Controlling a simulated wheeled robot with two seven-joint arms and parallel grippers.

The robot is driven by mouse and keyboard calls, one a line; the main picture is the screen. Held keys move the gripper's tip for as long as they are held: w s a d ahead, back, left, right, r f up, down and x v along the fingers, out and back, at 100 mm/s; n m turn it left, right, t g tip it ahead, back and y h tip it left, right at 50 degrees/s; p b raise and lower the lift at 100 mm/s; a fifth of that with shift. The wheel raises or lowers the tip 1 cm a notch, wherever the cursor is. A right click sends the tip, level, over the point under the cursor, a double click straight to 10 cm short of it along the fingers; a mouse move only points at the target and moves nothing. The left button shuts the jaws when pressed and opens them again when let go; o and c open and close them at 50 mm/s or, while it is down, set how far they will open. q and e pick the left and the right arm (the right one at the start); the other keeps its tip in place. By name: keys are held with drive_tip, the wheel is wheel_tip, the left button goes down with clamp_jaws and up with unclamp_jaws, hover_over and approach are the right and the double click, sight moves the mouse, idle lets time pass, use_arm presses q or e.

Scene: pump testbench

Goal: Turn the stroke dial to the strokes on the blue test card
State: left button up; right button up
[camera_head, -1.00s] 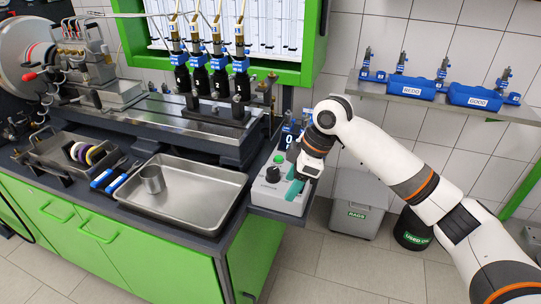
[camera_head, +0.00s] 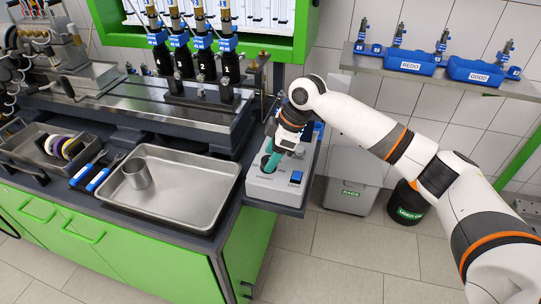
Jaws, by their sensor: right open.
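The grey control box (camera_head: 262,187) stands on a dark shelf at the right end of the bench. My right gripper (camera_head: 272,160) points down over the box top, its teal fingers at the dark round stroke dial (camera_head: 265,161). The fingers cover part of the dial, so its pointer and setting cannot be read, and I cannot tell whether they touch it. The jaws are open. A blue part (camera_head: 318,128) shows behind my right wrist, mostly hidden; I cannot tell whether it is the test card. My left gripper is out of view.
A metal tray (camera_head: 205,203) with a metal cup (camera_head: 136,174) lies left of the box. Injectors (camera_head: 206,68) stand on the bench behind. A wall shelf (camera_head: 450,75) holds blue bins labelled REDO and GOOD. A rags bin (camera_head: 350,190) stands on the floor.

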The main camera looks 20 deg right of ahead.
drive_tip(key=shift+a+f, duration=0.1)
drive_tip(key=shift+f, duration=0.4)
drive_tip(key=shift+w, duration=0.1)
drive_tip(key=c, duration=1)
drive_tip(key=shift+a+p, duration=0.1)
drive_tip(key=shift+p, duration=0.45)
drive_tip(key=m+t+h+p, duration=0.1)
drive_tip(key=m+p, duration=0.2)
drive_tip(key=p, duration=0.2)
drive_tip(key=m+p, duration=0.3)
drive_tip(key=p, duration=0.2)
drive_tip(key=m+t+h+p, duration=0.1)
drive_tip(key=m+p, duration=0.2)
drive_tip(key=p, duration=0.2)
drive_tip(key=shift+s+a+r+m+t+h, duration=0.2)
drive_tip(key=shift+s+r+m+t+h, duration=0.05)
drive_tip(key=shift+m+t+h, duration=0.05)
use_arm(q)
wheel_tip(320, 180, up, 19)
drive_tip(key=p, duration=0.3)
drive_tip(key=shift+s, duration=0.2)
use_arm(e)
drive_tip(key=shift+f+m+t+h, duration=0.25)
drive_tip(key=shift+m+h, duration=0.25)
drive_tip(key=shift+m, duration=0.7)
